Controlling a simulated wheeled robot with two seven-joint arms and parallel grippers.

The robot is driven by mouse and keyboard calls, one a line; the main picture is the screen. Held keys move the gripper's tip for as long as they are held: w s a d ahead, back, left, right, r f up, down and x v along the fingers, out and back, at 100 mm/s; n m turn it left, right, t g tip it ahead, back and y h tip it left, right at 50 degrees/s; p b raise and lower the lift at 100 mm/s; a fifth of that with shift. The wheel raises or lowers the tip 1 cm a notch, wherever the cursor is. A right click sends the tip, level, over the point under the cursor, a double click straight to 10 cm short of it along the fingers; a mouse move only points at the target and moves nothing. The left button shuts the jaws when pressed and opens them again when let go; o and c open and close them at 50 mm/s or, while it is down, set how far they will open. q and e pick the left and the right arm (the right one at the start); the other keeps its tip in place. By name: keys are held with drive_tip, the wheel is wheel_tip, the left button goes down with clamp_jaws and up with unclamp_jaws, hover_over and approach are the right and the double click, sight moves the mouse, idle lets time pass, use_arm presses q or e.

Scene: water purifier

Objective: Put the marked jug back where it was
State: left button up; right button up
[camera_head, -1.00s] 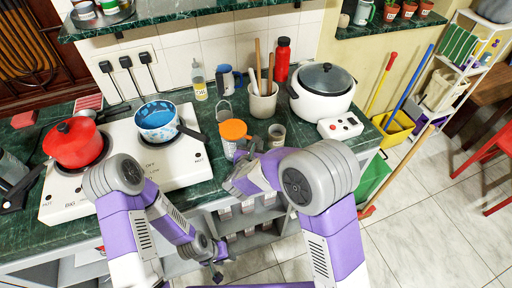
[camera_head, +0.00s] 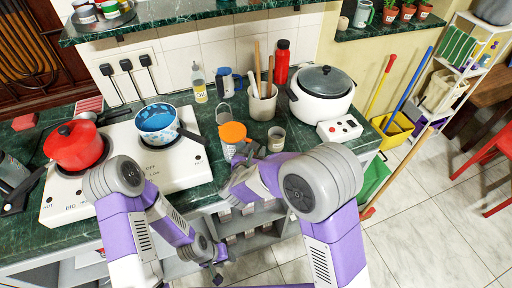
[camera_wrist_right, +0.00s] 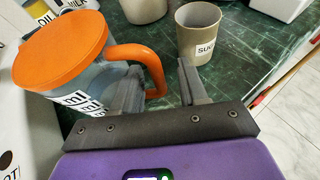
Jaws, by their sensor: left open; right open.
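The jug with the orange lid and orange handle (camera_head: 232,131) stands upright on the green counter, right of the hob. The right wrist view shows it close at the left (camera_wrist_right: 62,55), with a black-and-white label low on its body. My right gripper (camera_wrist_right: 160,82) is open at the handle. The handle's outer bar shows between its two fingers, and the left finger is near the jug's body. In the head view the right gripper (camera_head: 250,150) is partly hidden by its own wrist. My left gripper (camera_head: 218,276) is low, in front of the counter, open and away from the jug.
A labelled sugar pot (camera_head: 276,139) stands just right of the jug. Behind are a utensil crock (camera_head: 262,104), a blue jug (camera_head: 226,86) and a bottle (camera_head: 199,82). The hob (camera_head: 160,165) with a blue pan is left; a white cooker (camera_head: 322,97) is right.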

drive_tip(key=p+v, duration=0.2)
drive_tip(key=v, duration=0.8)
drive_tip(key=s+d+f+m+g+h, duration=0.1)
drive_tip(key=s+d+f+m+g, duration=0.35)
drive_tip(key=f, duration=0.35)
drive_tip(key=s+d+f+m+g, duration=0.3)
drive_tip(key=s+d+f+g, duration=0.15)
drive_tip(key=f, duration=0.25)
drive_tip(key=s+a+f+m+g+y, duration=0.2)
drive_tip(key=s+f+m+g+y, duration=0.75)
drive_tip(key=m, duration=0.85)
drive_tip(key=d+f+m+t, duration=0.1)
drive_tip(key=m+t, duration=0.1)
drive_tip(key=m, duration=0.1)
drive_tip(key=d+f+m+t, duration=0.1)
drive_tip(key=f+m+t, duration=0.1)
drive_tip(key=m, duration=0.2)
drive_tip(key=w+d+f+m+t, duration=0.1)
drive_tip(key=m+t, duration=0.1)
drive_tip(key=m, duration=0.1)
drive_tip(key=shift+d+f+h, duration=0.2)
drive_tip(key=shift+f+h, duration=0.1)
drive_tip(key=shift+h, duration=0.05)
